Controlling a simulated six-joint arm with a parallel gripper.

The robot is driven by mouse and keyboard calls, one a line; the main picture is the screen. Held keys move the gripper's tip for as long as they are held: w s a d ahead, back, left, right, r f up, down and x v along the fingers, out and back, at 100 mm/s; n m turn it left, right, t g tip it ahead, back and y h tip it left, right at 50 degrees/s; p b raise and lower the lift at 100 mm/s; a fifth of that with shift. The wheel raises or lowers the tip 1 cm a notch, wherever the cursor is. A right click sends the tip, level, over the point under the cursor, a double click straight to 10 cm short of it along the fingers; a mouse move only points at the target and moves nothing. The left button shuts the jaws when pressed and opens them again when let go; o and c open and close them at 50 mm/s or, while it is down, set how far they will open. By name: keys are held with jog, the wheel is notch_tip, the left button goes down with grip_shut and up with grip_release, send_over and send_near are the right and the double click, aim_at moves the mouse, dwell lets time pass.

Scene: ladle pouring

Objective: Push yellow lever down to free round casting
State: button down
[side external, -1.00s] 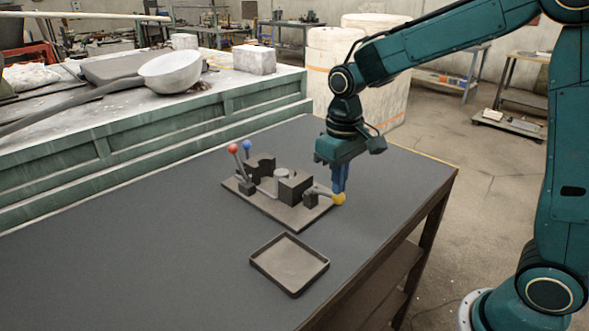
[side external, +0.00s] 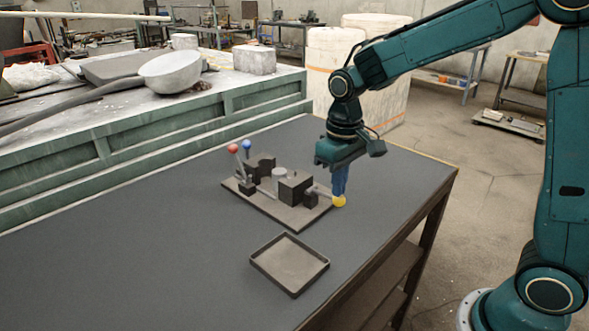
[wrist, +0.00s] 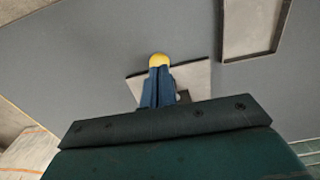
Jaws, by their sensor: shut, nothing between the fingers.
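The yellow lever knob (side external: 339,201) is at the right end of the fixture plate (side external: 285,213), low beside the plate's edge. My gripper (side external: 339,193) is shut and points down, its blue fingertips at the top of the knob, seemingly touching it. In the wrist view the yellow knob (wrist: 159,60) shows just past the shut blue fingers (wrist: 158,72). The round casting (side external: 279,174), a small grey cylinder, sits among the dark blocks on the plate. Part of it is hidden by the block in front (side external: 295,188).
An empty shallow tray (side external: 290,265) lies in front of the fixture. The dark table (side external: 130,240) is otherwise clear. A ladle bowl (side external: 170,72) rests on the green bench behind.

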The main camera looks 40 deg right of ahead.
jog(key=shift+r, duration=2.35)
jog(key=shift+r, duration=0.1)
jog(key=shift+r, duration=2.95)
jog(key=s+d+f+t, duration=0.1)
jog(key=s+t, duration=0.4)
jog(key=s, duration=1.4)
jog(key=shift+s+d+f+t, duration=0.25)
jog(key=shift+s+d+t, duration=0.05)
jog(key=shift+d, duration=0.05)
